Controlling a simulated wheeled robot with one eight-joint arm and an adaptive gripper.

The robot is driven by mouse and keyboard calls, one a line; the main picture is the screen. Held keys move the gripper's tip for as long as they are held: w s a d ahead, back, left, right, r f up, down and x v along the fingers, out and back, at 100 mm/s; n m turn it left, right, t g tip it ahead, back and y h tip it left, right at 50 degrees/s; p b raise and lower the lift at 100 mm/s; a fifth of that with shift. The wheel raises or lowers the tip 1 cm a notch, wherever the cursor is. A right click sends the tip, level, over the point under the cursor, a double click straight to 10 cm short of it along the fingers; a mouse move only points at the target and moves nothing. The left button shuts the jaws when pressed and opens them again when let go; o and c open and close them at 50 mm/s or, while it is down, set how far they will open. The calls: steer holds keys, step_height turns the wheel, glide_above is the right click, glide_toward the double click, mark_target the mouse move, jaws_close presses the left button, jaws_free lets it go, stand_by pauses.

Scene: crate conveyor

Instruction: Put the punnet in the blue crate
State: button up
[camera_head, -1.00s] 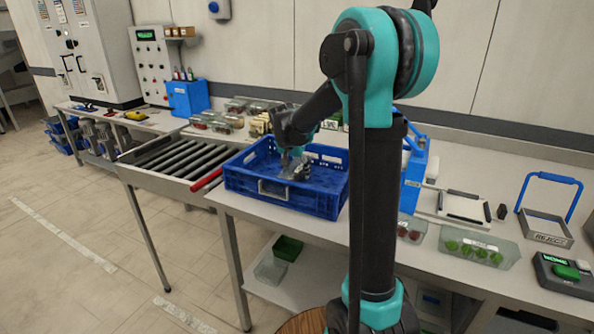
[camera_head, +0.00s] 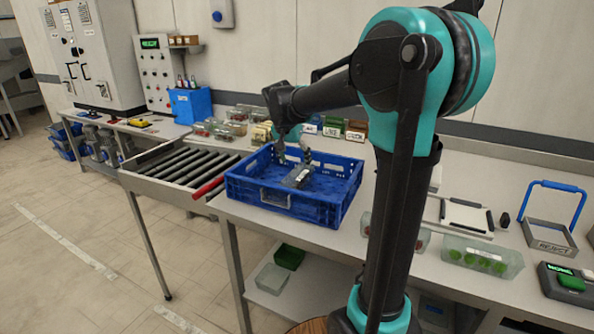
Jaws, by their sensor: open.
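The blue crate (camera_head: 312,209) stands on the bench just right of the roller conveyor. A small greyish punnet with a pale label (camera_head: 297,177) lies inside it on the floor, towards the middle; its contents are too small to tell. My gripper (camera_head: 295,157) is open above the crate, over the far side of the punnet, and appears apart from it. My arm's upper links cross the picture right of the crate.
The roller conveyor (camera_head: 182,166) with a red bar (camera_head: 208,187) adjoins the crate on the left. Other clear punnets (camera_head: 222,130) stand behind. A punnet with green contents (camera_head: 480,256), a reject tray (camera_head: 550,238) and a button box (camera_head: 570,283) are at right.

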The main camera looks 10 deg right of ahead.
steer(key=shift+v, duration=1.25)
stand_by(0.3)
